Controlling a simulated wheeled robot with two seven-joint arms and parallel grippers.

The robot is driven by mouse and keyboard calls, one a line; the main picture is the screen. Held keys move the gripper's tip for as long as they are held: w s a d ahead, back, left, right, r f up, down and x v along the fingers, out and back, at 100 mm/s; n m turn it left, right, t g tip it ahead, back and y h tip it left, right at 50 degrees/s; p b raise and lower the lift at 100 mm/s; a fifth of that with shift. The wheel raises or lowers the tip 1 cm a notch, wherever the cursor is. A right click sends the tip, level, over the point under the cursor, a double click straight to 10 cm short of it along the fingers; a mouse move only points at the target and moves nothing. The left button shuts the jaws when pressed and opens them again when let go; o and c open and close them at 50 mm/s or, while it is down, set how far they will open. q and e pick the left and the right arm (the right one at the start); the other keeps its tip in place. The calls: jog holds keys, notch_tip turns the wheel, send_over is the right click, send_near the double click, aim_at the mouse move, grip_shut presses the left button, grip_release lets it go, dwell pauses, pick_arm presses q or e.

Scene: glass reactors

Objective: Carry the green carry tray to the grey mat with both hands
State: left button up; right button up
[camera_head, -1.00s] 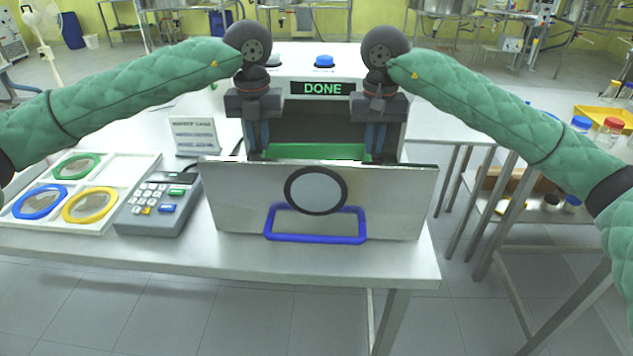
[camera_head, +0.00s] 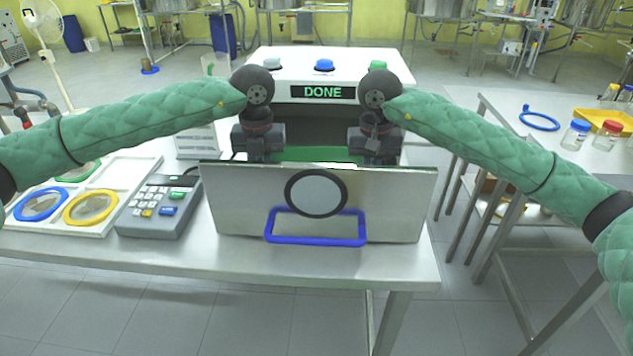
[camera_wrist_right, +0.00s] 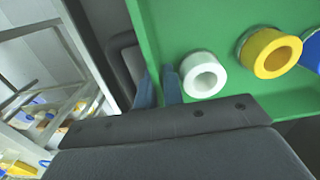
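The green carry tray (camera_head: 305,154) lies in the open front of the white machine, mostly hidden behind its lowered door. In the right wrist view the tray (camera_wrist_right: 225,30) carries a white cup (camera_wrist_right: 203,75), a yellow cup (camera_wrist_right: 270,52) and part of a blue one (camera_wrist_right: 313,50). My left gripper (camera_head: 257,158) points down at the tray's left end; its fingertips are hidden by the door. My right gripper (camera_head: 374,160) is at the right end. In the wrist view its blue fingertips (camera_wrist_right: 159,88) straddle the tray's end wall; a firm hold cannot be told. No grey mat is recognisable.
The machine's door (camera_head: 395,205) with a round window and blue handle stands in front of the tray. The machine's display (camera_head: 322,92) reads DONE. A keypad (camera_head: 160,205) and white ring rack (camera_head: 92,228) are left. A side table (camera_head: 500,110) holds bottles and a yellow tray.

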pick_arm(q)
jog(key=shift+f, duration=0.2)
pick_arm(e)
jog(key=shift+f, duration=0.15)
pick_arm(q)
grip_shut()
pick_arm(e)
grip_shut()
pick_arm(q)
jog(key=shift+r, duration=0.15)
